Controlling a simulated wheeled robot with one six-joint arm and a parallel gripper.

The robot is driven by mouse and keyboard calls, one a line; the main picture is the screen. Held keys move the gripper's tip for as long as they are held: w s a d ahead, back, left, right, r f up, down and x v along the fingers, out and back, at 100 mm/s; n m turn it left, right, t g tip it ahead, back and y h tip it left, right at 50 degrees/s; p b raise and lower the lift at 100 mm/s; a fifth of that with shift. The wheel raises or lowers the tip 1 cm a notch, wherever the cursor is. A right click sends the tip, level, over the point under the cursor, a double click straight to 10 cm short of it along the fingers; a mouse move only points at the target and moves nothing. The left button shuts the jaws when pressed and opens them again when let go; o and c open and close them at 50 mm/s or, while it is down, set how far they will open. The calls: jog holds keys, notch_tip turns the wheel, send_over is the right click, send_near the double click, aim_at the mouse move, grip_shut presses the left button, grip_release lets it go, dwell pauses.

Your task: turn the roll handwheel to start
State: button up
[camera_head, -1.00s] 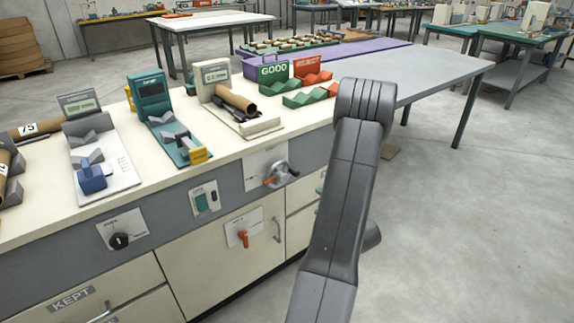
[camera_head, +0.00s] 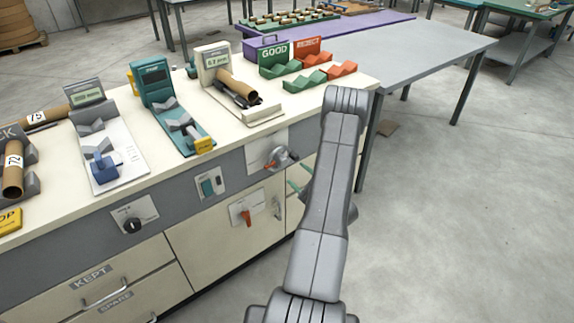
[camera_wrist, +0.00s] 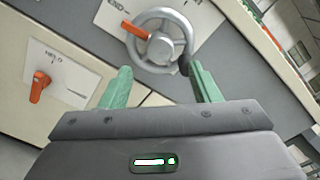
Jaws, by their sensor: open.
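The handwheel (camera_head: 277,159) is on the grey front band of the bench, left of my arm. In the wrist view the handwheel (camera_wrist: 160,48) is a grey ring with a round hub, an orange pointer at upper left and a dark knob at lower right. My gripper (camera_wrist: 161,72) is open, its two green fingers pointing toward the wheel's lower part. The right finger is close to the dark knob; I cannot tell whether they touch. In the head view my arm hides most of my gripper; a green finger shows just below the wheel.
An orange lever switch (camera_head: 246,216) on a white plate is below and left of the wheel. A green rocker switch (camera_head: 207,187) and a black knob (camera_head: 132,225) sit further left. Fixtures and GOOD and REJECT racks stand on the bench top. Floor at right is clear.

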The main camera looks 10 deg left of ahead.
aim_at(285, 164)
jog(key=x, duration=0.7)
jog(key=c, duration=1)
